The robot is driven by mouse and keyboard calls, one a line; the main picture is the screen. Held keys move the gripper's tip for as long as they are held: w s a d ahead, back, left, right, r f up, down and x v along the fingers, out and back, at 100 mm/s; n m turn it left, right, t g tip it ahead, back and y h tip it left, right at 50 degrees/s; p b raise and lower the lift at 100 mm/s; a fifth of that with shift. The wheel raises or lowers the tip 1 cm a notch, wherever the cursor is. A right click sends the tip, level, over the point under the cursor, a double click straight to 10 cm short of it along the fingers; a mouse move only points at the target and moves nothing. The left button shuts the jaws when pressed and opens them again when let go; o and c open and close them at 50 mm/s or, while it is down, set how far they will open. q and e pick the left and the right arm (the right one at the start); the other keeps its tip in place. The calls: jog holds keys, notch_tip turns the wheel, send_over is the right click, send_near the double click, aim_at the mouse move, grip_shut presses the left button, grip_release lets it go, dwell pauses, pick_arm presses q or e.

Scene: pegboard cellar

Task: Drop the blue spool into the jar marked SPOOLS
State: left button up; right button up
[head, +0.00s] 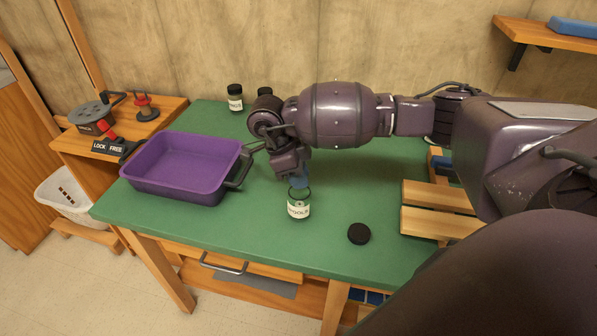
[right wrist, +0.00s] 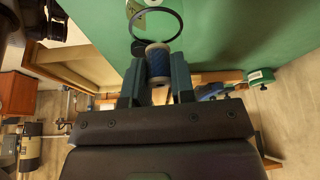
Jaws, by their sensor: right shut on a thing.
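The jar (head: 299,208) stands upright and uncapped on the green table, its white label partly readable as SPOOLS. Its round open rim (right wrist: 155,9) shows in the right wrist view. My right gripper (head: 297,178) points down right above the jar. It is shut on the blue spool (right wrist: 158,62), which sits between the two fingers. In the head view the blue spool (head: 299,183) is mostly hidden by the gripper and is at the jar's mouth. I cannot tell whether its lower end is inside the rim. My left gripper is not in view.
A black lid (head: 359,233) lies right of the jar. A purple tray (head: 183,199) stands to the left. A black-capped jar (head: 235,98) stands at the back, with another partly hidden. Wooden slats (head: 437,223) lie at the right. The table front near the jar is clear.

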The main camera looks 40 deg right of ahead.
dwell(0.4)
jog(key=o, duration=1)
jog(key=shift+c, duration=0.2)
jog(key=shift+r, duration=0.1)
jog(key=shift+r+p, duration=1.8)
jog(key=shift+r, duration=1.65)
jog(key=shift+s+f, duration=0.1)
